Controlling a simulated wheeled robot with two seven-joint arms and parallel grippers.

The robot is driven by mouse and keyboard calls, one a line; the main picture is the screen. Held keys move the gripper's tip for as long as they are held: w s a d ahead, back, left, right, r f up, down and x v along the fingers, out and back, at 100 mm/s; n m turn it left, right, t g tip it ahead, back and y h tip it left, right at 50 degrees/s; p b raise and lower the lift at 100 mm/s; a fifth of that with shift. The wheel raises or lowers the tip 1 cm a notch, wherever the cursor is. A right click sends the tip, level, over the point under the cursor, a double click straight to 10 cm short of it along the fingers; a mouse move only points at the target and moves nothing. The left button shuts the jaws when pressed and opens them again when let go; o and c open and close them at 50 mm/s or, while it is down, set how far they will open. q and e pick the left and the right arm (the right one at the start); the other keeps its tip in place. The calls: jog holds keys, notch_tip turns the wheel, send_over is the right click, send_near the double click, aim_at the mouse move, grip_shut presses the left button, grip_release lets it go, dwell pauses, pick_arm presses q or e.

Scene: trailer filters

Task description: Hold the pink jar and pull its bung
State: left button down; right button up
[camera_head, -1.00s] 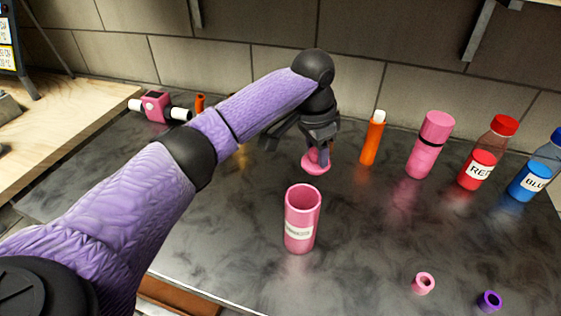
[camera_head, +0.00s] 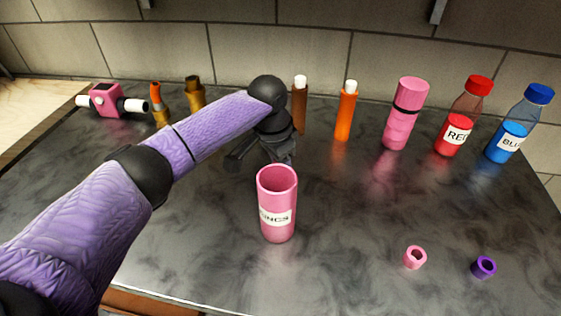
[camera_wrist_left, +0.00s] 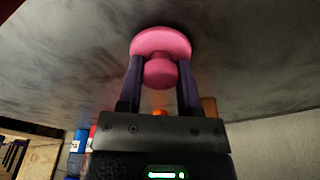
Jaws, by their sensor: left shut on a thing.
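A pink piece with a round flange and a knob, looking like a bung (camera_wrist_left: 160,42), is between my left gripper's fingers (camera_wrist_left: 160,75) in the left wrist view. The gripper is shut on its knob. The flange is at or close to the dark counter; I cannot tell if it touches. In the head view my left gripper (camera_head: 278,156) is behind an open pink cup (camera_head: 277,226) with a partly readable white label, which hides the fingertips and the pink piece. A pink jar (camera_head: 398,130) with a black band stands upright at the back right, apart from the gripper. My right gripper is not in view.
Red (camera_head: 463,120) and blue (camera_head: 518,128) bottles stand at the right. Orange (camera_head: 346,115) and brown (camera_head: 299,108) tubes stand behind my arm. A pink ring (camera_head: 415,257) and a purple ring (camera_head: 483,267) lie front right. The counter between is clear.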

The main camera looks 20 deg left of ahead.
pick_arm(q)
jog(key=shift+c, duration=1.4)
grip_release()
notch_tip(320, 180, up, 12)
jog(key=s+a+p, duration=0.1)
jog(key=p, duration=0.4)
jog(key=shift+s+p, duration=0.3)
jog(key=shift+p, duration=0.1)
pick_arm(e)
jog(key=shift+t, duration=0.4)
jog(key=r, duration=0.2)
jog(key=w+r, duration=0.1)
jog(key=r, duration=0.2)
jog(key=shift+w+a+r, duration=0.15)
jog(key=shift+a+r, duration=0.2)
